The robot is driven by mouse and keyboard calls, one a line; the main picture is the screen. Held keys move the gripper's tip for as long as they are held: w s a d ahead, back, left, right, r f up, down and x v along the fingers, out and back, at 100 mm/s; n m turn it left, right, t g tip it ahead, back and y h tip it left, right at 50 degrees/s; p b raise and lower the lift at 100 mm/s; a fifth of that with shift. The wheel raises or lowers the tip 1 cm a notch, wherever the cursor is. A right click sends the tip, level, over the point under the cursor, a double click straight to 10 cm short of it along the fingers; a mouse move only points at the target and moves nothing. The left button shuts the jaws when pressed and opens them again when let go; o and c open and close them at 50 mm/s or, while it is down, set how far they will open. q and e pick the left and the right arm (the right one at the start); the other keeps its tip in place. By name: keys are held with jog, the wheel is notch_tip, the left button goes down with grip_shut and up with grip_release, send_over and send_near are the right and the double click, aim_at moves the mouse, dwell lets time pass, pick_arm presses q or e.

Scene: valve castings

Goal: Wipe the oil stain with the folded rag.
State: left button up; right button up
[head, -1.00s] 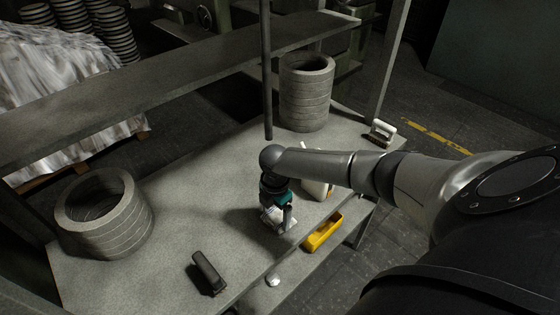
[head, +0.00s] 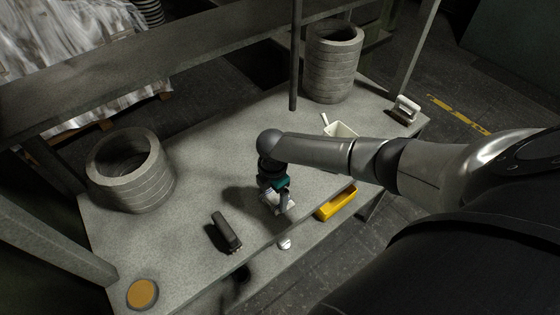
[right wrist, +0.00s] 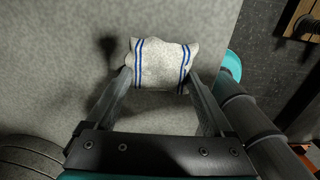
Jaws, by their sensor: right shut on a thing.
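My right gripper (head: 277,197) is shut on the folded rag (right wrist: 160,64), which is white with blue stripes. In the right wrist view the rag lies between the two fingers, over the grey tabletop. In the head view the rag (head: 281,203) shows partly, below my gripper near the table's front edge. I cannot tell whether it touches the surface. A dark round patch with a tail (right wrist: 108,46) lies left of the rag in the wrist view; I cannot tell whether it is a stain or a shadow. My left gripper is out of view.
The table (head: 185,250) holds a dark block (head: 226,232), an amber disc (head: 142,293), a white container (head: 342,130) and a pale-handled brush (head: 404,109). Ribbed cylinders stand at left (head: 132,172) and back (head: 332,65).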

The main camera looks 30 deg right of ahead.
notch_tip(320, 180, up, 4)
jog(key=p, duration=0.3)
jog(key=shift+f, duration=0.2)
jog(key=shift+r+p, duration=0.65)
jog(key=shift+r, duration=0.6)
jog(key=shift+w, duration=0.1)
notch_tip(320, 180, up, 3)
